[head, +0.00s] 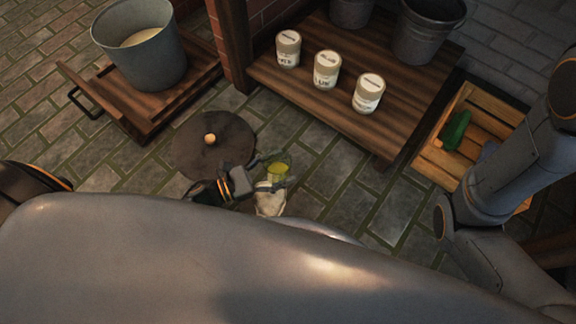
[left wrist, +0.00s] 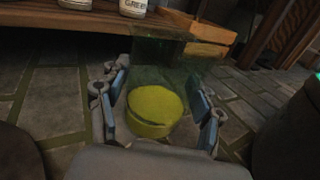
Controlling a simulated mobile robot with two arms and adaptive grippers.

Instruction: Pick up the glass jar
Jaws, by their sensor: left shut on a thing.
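The glass jar (head: 277,167) is clear, with something yellow in it, and shows near the middle of the head view. In the left wrist view the jar (left wrist: 155,108) fills the space between the fingers; its yellow part faces the camera and its clear greenish glass reaches beyond. My left gripper (head: 260,168) is shut on the jar, with a blue-padded finger on each side of it in the left wrist view (left wrist: 160,98). I cannot tell whether the jar touches the floor. My right gripper is not in view.
A wooden shelf (head: 300,84) holds three white labelled pots (head: 327,70) and grey buckets. A round dark lid (head: 190,150) with a knob lies left of the jar. A wooden crate (head: 432,160) stands right.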

